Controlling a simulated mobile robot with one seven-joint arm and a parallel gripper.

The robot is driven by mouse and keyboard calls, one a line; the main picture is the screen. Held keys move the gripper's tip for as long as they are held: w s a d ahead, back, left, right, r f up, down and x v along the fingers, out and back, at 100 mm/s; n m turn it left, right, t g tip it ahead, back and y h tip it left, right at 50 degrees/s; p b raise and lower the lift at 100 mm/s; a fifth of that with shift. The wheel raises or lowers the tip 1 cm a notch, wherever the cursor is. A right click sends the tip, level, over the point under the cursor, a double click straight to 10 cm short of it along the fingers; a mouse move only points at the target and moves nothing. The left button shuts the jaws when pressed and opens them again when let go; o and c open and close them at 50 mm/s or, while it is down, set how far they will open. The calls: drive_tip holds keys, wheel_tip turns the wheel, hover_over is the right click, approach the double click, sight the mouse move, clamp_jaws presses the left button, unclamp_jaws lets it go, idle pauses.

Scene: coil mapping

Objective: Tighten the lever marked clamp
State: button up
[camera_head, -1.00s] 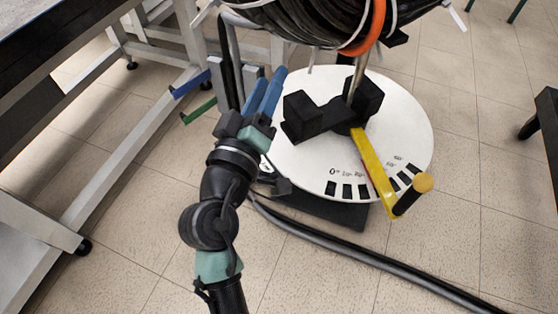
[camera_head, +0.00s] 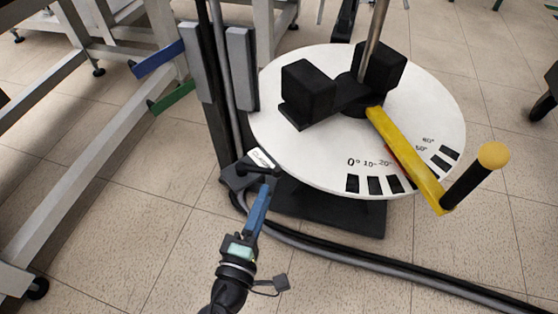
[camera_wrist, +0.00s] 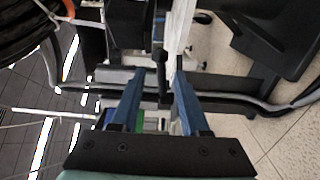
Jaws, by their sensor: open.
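A small black lever (camera_head: 258,170) sits by a white label (camera_head: 262,159) on a black bracket at the left front edge of the round white plate. The label's text is too small to read. My gripper (camera_head: 265,187) is just in front of the lever, with its blue fingers seen edge-on. In the wrist view the fingers of my gripper (camera_wrist: 160,72) are apart, and a dark upright lever (camera_wrist: 162,72) shows between them. I cannot tell whether either finger touches it.
The white plate (camera_head: 300,170) carries black blocks (camera_head: 308,88), angle marks and a yellow arm (camera_head: 405,155) with a black, yellow-topped handle (camera_head: 473,178). A black post (camera_head: 215,100) stands at its left. A thick cable (camera_head: 400,278) runs over the floor. Metal frames (camera_head: 90,170) stand left.

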sight(259, 170)
drive_tip(key=b+x, duration=0.2)
drive_tip(key=x, duration=0.9)
drive_tip(key=shift+w+b, duration=0.25)
drive_tip(key=shift+b, duration=0.05)
drive_tip(key=shift+d, duration=0.1)
clamp_jaws()
idle(0.8)
